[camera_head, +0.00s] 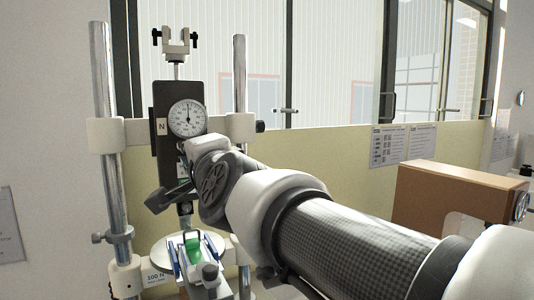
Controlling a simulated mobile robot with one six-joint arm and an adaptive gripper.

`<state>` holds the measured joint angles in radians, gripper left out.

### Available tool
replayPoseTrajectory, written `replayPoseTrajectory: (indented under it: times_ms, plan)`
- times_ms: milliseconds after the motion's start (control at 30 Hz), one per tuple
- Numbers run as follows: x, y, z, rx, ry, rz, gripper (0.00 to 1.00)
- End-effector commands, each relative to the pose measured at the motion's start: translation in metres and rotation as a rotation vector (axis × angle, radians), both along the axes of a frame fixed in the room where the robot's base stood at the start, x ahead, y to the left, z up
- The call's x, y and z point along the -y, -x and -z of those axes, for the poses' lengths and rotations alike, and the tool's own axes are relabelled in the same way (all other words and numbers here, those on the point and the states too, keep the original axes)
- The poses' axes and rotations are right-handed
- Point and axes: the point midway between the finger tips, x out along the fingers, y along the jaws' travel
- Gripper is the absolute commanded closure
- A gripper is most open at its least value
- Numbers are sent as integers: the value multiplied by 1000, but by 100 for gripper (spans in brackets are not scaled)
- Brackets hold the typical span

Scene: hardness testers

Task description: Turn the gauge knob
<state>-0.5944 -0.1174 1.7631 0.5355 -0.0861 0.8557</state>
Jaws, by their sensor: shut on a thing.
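The force gauge (180,97) is a dark upright block with a round white dial (187,118), mounted between two metal posts of the tester. My gripper (177,188) is at the gauge's lower part, just below the dial, reaching in from the right. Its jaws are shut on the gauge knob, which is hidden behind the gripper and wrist. A dark finger part sticks out to the left of the gauge's lower end. The dial face is clear of my arm; its marks are too small to read.
Below the gripper is a round white plate (161,253) with a green piece (193,247) and blue-edged parts. Metal posts (104,80) flank the gauge closely. A brown tester (455,196) stands at right. A low yellowish wall (310,155) and windows are behind.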

Motion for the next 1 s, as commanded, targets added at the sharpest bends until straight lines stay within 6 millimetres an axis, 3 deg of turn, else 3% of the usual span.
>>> replayPoseTrajectory:
  times_ms: [333, 367, 667, 1000]
  plan:
    - [0, 0, -2, 3, -3, 1, 100]
    - [0, 0, -2, 2, -3, 1, 86]
    - [0, 0, -1, 1, -2, 1, 66]
    - [1, 1, -1, 0, -1, 1, 66]
